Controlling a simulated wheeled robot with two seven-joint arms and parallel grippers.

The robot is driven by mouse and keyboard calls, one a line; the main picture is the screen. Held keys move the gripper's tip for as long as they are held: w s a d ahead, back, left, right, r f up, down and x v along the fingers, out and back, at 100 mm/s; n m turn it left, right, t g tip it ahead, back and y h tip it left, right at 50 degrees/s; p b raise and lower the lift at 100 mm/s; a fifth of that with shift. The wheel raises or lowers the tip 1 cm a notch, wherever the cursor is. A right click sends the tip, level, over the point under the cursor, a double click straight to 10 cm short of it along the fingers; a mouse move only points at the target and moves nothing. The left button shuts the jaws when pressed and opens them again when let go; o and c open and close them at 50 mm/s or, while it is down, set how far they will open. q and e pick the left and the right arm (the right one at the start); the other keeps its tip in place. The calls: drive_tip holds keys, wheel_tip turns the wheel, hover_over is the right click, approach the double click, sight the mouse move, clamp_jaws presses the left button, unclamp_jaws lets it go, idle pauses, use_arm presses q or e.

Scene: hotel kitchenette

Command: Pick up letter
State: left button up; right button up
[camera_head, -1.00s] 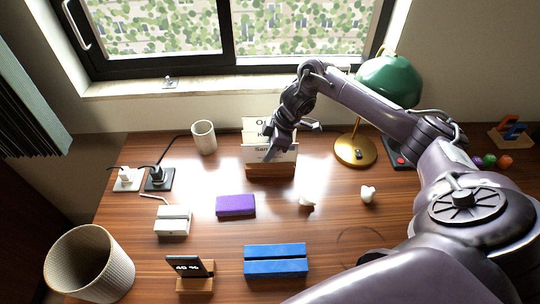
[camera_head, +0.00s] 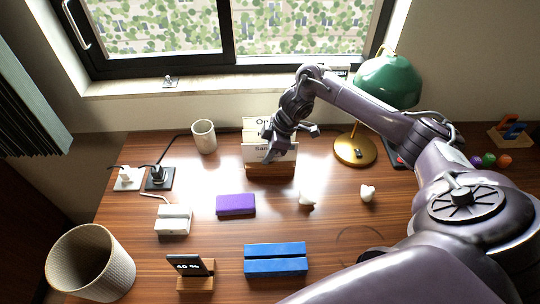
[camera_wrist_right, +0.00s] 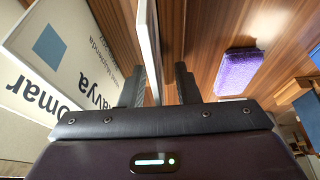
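White letters stand upright in a wooden holder (camera_head: 270,171) at the back middle of the desk. The front letter (camera_head: 284,153) shows black print starting "Sa"; another letter (camera_head: 255,124) rises behind it. My right gripper (camera_head: 291,144) is over the front letter, partly covering its print. In the wrist view the right gripper (camera_wrist_right: 160,85) is open, with a letter seen edge-on (camera_wrist_right: 149,40) between its fingers, nearer the left finger. A gap shows before the right finger. Another letter with a blue square (camera_wrist_right: 28,75) lies left of the fingers. My left gripper is not in view.
A white cup (camera_head: 204,137) stands left of the holder, and a green lamp (camera_head: 388,80) stands right. In front are a purple block (camera_head: 236,205), a blue block (camera_head: 275,260), a phone stand (camera_head: 190,272) and small white pieces (camera_head: 307,198).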

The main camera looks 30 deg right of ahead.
clamp_jaws()
idle(0.3)
drive_tip(key=shift+r, duration=0.2)
wheel_tip(320, 180, up, 5)
drive_tip(key=shift+w+r, duration=0.1)
wheel_tip(320, 180, up, 15)
drive_tip(key=p, duration=0.5)
